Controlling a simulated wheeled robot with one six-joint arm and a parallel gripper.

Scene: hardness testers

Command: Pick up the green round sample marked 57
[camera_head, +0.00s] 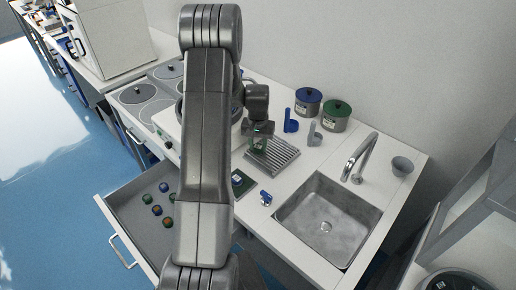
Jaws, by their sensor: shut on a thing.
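My gripper (261,132) is above the ribbed metal tray (283,155) on the counter, to the right of my arm. It is shut on a small green sample (260,143), which shows just below the fingers over the tray's back left part. The number on it is too small to read, and the fingers hide part of its shape. I cannot tell whether it touches the tray.
An open drawer (118,207) at lower left holds several small round green, orange and blue samples. A sink (326,222) with a tap (358,158) is at right. Blue (307,103) and green-lidded (336,116) pots stand behind. My arm hides the middle.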

